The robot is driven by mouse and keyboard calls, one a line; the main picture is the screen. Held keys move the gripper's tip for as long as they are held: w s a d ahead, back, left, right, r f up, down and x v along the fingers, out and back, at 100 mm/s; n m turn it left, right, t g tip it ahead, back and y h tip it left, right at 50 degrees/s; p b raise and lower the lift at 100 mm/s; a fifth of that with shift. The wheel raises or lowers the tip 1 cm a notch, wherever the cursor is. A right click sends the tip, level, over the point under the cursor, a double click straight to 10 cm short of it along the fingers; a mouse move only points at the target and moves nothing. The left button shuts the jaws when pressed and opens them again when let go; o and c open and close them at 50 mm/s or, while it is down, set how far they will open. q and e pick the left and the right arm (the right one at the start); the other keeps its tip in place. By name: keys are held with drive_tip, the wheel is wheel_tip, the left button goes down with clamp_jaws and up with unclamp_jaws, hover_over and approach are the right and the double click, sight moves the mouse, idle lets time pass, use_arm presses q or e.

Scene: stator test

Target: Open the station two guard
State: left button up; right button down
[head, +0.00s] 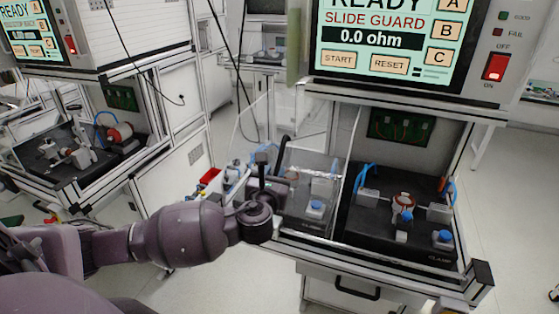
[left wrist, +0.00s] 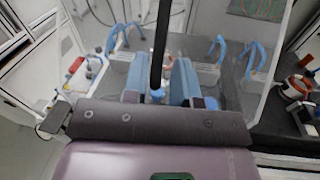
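Under the screen reading SLIDE GUARD, a clear guard panel (head: 318,163) stands in front of the left part of the station's bay. A black upright handle bar (head: 282,152) is at its left; the bar also shows in the left wrist view (left wrist: 161,45). My left gripper (head: 262,178) is at the bar. In the left wrist view its two blue fingers (left wrist: 158,85) stand on either side of the bar, with narrow gaps visible, so it looks open. Whether the fingertips touch the bar is hard to tell. My right gripper is not in view.
The station's right part (head: 385,238) is uncovered, with a red-and-white stator (head: 402,203), blue-topped clamps and blue hoses. A drawer handle (head: 357,290) is below the bay. Another station (head: 80,150) stands at the left. A red item (head: 210,177) lies beyond my left forearm.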

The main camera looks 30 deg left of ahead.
sight(279, 163)
use_arm(q)
drive_tip(key=shift+x, duration=3.15)
drive_tip(key=shift+c, duration=0.2)
clamp_jaws()
